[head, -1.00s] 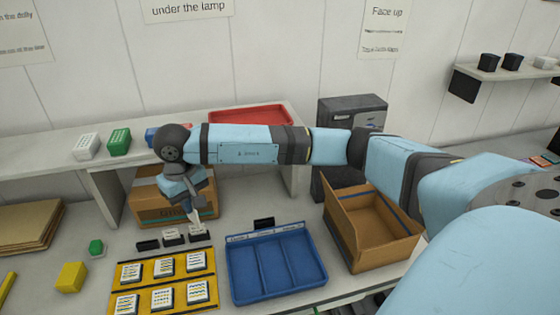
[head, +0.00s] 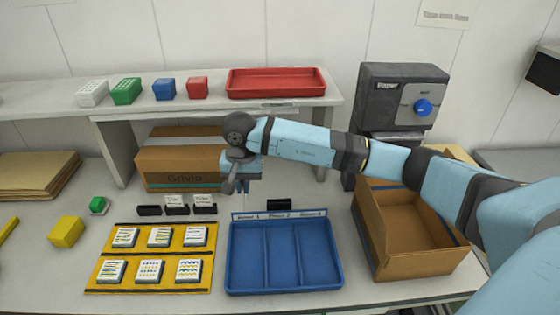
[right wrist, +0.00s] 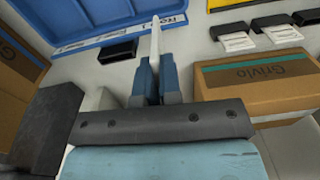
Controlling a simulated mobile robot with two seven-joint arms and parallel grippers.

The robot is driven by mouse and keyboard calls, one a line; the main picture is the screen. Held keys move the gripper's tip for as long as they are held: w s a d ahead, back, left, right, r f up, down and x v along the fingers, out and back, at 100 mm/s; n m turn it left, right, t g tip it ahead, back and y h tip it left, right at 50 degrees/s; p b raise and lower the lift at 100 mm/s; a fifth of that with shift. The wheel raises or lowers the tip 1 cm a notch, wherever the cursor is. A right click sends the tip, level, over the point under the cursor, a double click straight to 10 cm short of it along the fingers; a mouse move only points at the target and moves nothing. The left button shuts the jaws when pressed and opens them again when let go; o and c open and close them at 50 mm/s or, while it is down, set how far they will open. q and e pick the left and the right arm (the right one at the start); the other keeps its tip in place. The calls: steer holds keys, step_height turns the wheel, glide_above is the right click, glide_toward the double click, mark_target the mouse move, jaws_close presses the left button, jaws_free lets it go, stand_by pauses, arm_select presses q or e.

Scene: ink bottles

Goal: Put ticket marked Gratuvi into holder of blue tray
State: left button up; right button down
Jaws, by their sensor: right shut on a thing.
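My right gripper (head: 243,188) is shut on a thin white ticket (right wrist: 155,38), which stands edge-on between the fingers in the right wrist view; its lettering cannot be read. The blue tray (head: 285,292) has three compartments and a labelled back rim. Its black holder (head: 279,204) stands just behind that rim and looks empty; it also shows in the right wrist view (right wrist: 118,51), beside the ticket. In the head view the gripper is above and left of this holder. The left gripper is not in view.
Three black holders (head: 149,210) stand left of the tray, two with white tickets (head: 175,201). A yellow board (head: 148,278) with white tiles is in front of them. A carton marked Grivlo (head: 185,178) stands behind; an open carton (head: 415,270) is on the right.

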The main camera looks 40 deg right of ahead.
steer(key=d+m+p, duration=0.9)
steer(key=d+m, duration=0.1)
steer(key=m, duration=0.7)
steer(key=shift+m, duration=0.3)
steer(key=f+b, duration=0.2)
steer(key=f, duration=0.1)
steer(key=f+b, duration=0.1)
steer(key=shift+s+d+f, duration=0.15)
steer(key=shift+s+d, duration=0.1)
steer(key=shift+d, duration=0.05)
steer(key=shift+f+b, duration=0.6)
steer(key=shift+b, duration=0.1)
steer(key=shift+s+a+f+b, duration=0.1)
steer(key=shift+f+b, duration=0.5)
steer(key=shift+f, duration=0.15)
stand_by(0.8)
steer(key=c, duration=1.2)
jaws_free()
